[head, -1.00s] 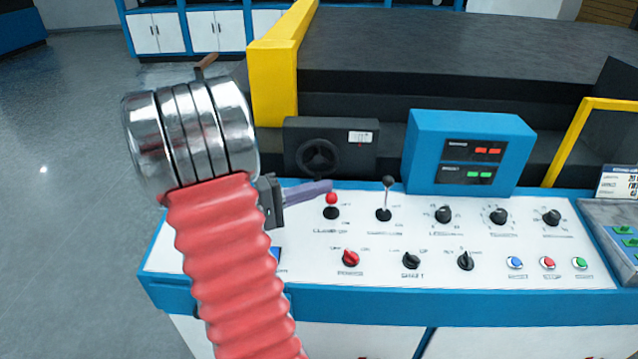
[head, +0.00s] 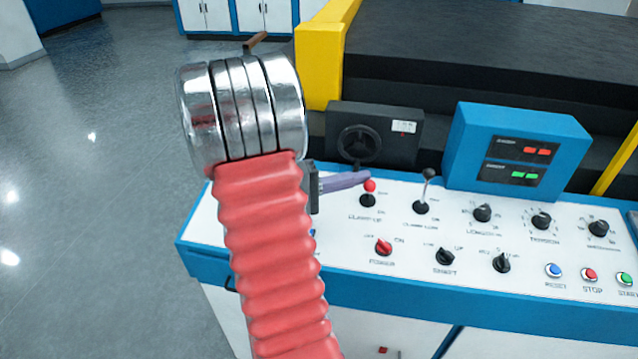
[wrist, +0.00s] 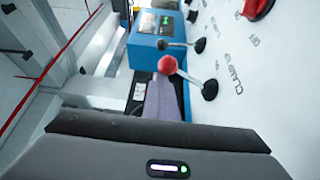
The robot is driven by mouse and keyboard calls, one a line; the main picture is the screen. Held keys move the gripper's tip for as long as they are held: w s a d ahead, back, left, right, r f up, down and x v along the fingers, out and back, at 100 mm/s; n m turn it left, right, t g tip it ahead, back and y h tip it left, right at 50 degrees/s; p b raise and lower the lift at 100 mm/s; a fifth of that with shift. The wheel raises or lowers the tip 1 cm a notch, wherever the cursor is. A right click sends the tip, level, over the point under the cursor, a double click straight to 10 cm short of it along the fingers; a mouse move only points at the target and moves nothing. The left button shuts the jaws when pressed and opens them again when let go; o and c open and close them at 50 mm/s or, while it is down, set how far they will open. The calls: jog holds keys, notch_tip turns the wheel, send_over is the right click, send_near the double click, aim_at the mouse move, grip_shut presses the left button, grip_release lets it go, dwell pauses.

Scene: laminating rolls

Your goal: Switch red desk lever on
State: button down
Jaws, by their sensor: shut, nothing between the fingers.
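The red desk lever (head: 369,187) is a short stem with a red ball on a black base, on the white panel left of a black-knobbed lever. It stands nearly upright in the head view. Its small markings are hard to read. In the wrist view its red ball (wrist: 167,65) is just beyond my fingertips, its stem running right to its base. My gripper (head: 366,176) has purple fingers, shut and empty, reaching from the left to just behind or above the ball. I cannot tell whether they touch it. In the wrist view my gripper (wrist: 161,82) partly hides behind the ball.
The black-knobbed lever (head: 428,175) stands close on the right. A red rotary knob (head: 383,247) sits in front, with black knobs and coloured buttons further right. A black handwheel (head: 359,143) and a blue display box (head: 517,150) rise behind. Open floor lies left.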

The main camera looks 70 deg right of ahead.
jog(key=w+a+f, duration=0.1)
jog(key=w+a, duration=0.1)
jog(key=w, duration=0.3)
jog(key=w+a+f, duration=0.1)
jog(key=w+a, duration=0.2)
jog(key=w, duration=0.3)
jog(key=w+a+f, duration=0.1)
jog(key=w+a, duration=0.2)
jog(key=w, duration=0.3)
jog(key=shift+a+f, duration=0.1)
jog(key=shift+f, duration=0.25)
dwell(0.4)
jog(key=shift+s+a+r+t+y, duration=0.15)
jog(key=shift+a+r+t+y, duration=0.15)
jog(key=shift+a, duration=0.25)
jog(key=a+r+n+t+y, duration=0.2)
jog(key=a+t, duration=0.4)
jog(key=a, duration=0.6)
jog(key=a+r+n+t+y, duration=0.2)
jog(key=a+n+t+y, duration=0.2)
jog(key=a, duration=0.8)
jog(key=w+a+r+n+t+y, duration=0.1)
jog(key=a+n+t+y, duration=0.3)
jog(key=a+t, duration=0.4)
jog(key=a+r+y, duration=0.1)
jog(key=a, duration=0.4)
jog(key=shift+t, duration=0.4)
